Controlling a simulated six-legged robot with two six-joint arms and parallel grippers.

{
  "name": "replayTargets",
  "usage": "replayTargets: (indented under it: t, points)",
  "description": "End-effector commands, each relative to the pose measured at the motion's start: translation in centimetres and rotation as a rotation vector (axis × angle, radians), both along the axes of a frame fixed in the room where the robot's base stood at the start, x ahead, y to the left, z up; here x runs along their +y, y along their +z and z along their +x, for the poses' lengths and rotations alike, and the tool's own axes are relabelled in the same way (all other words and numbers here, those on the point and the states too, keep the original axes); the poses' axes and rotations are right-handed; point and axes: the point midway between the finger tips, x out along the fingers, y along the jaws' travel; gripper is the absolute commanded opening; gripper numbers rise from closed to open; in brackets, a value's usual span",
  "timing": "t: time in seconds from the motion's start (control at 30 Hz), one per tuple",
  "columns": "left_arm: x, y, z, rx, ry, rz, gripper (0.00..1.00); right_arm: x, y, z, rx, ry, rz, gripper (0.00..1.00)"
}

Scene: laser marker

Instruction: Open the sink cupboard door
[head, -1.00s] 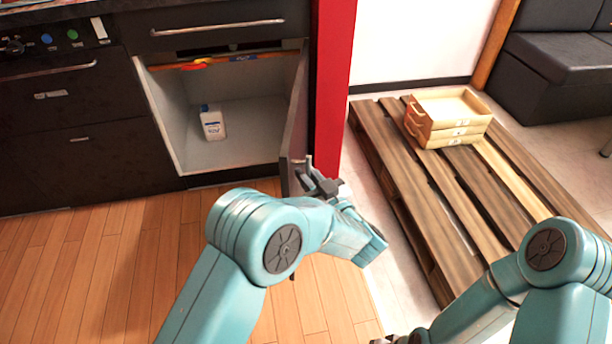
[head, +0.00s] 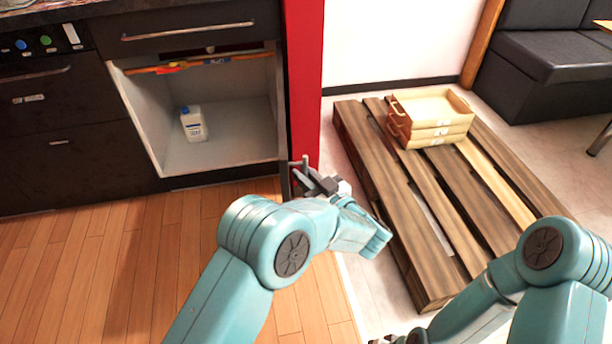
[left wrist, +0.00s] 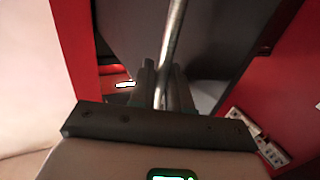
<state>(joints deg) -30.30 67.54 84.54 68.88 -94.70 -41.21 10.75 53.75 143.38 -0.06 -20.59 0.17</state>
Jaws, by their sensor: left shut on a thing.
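The sink cupboard stands open, its pale inside (head: 235,135) showing below a dark drawer front. Its dark door (head: 284,135) is swung out at the right side, seen nearly edge-on. The door's metal handle (head: 304,162) stands at its lower outer end. My left gripper (head: 306,177) is shut on this handle. In the left wrist view the handle bar (left wrist: 174,40) runs down between the left gripper's two dark fingers (left wrist: 162,88), with the grey door panel (left wrist: 135,40) behind. My right gripper (head: 402,340) shows only in part at the bottom edge; its jaws are hidden.
A white bottle (head: 193,124) stands inside the cupboard. A red wall end (head: 304,80) is right beside the door. A wooden pallet (head: 365,160) with stacked wooden trays (head: 430,118) lies to the right. The wooden floor (head: 110,270) before the cupboard is clear.

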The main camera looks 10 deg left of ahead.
Motion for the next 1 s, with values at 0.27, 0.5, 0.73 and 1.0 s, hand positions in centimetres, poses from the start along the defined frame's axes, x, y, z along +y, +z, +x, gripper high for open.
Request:
replayTargets:
  t: [0.27, 0.5, 0.73, 1.0]
  points:
    - [0.28, 0.04, 0.0, 0.0, 0.01, 0.001, 0.0, 0.01, 0.04, -0.01, 0.0, 0.0, 0.0, 0.43]
    - [0.32, 0.04, -0.02, -0.001, 0.01, 0.001, 0.0, 0.01, 0.04, -0.01, 0.0, 0.0, 0.0, 0.43]
    - [0.2, 0.03, -0.01, -0.001, 0.01, 0.002, 0.31, 0.0, 0.03, -0.01, 0.0, 0.0, 0.0, 0.43]
    - [-0.01, 0.01, 0.02, 0.0, 0.009, 0.001, 0.31, 0.0, 0.03, -0.01, 0.0, 0.0, 0.0, 0.43]
